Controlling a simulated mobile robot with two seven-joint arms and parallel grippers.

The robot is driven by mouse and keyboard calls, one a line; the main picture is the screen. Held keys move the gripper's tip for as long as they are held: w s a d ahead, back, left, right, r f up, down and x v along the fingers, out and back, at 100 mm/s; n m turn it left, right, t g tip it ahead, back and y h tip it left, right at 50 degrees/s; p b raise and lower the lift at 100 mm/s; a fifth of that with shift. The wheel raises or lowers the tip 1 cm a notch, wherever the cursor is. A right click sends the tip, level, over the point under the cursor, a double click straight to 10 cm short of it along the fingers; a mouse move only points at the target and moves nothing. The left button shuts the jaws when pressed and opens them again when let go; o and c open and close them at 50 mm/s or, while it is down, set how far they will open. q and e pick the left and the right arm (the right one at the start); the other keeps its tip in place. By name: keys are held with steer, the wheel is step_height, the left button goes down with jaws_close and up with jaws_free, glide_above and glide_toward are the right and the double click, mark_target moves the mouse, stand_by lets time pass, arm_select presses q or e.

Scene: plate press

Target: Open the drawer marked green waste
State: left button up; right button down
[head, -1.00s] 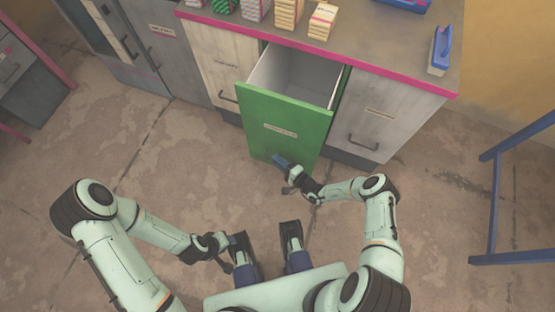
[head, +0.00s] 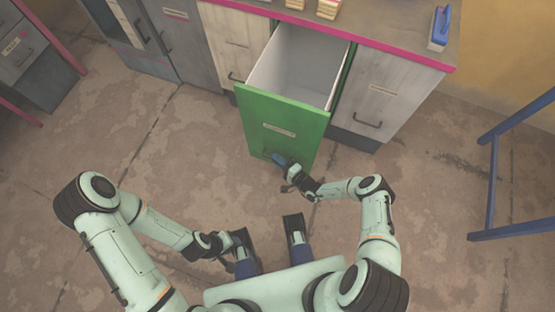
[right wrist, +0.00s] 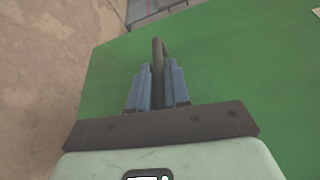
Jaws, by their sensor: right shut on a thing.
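The green-fronted drawer (head: 262,120) stands pulled well out of the counter in the head view. Its pale interior (head: 298,65) looks empty. A small label (head: 279,130) is on its front, too small to read. My right gripper (head: 279,159) is at the lower part of the green front. In the right wrist view its blue fingers (right wrist: 157,88) are closed around the dark bar handle (right wrist: 158,55) of the green front (right wrist: 220,65). My left gripper (head: 232,242) is low in the head view, away from the drawer; its fingers are not clear.
Grey-white drawer fronts flank the green one, the right (head: 383,95) and left (head: 233,40) both shut. The counter (head: 400,30) has a pink edge and holds a blue-handled item (head: 439,28). A blue frame (head: 492,180) stands at right. The floor (head: 170,140) at left is clear.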

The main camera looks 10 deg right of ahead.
steer(key=shift+d, duration=0.15)
steer(key=c, duration=1.2)
jaws_free()
steer(key=shift+o, duration=0.2)
arm_select(q)
steer(key=r+p, duration=0.1)
steer(key=s+r+p, duration=0.1)
steer(key=shift+s+d+r+p, duration=0.15)
steer(key=shift+p, duration=0.15)
arm_select(e)
steer(key=v, duration=1.3)
steer(key=shift+s, duration=0.2)
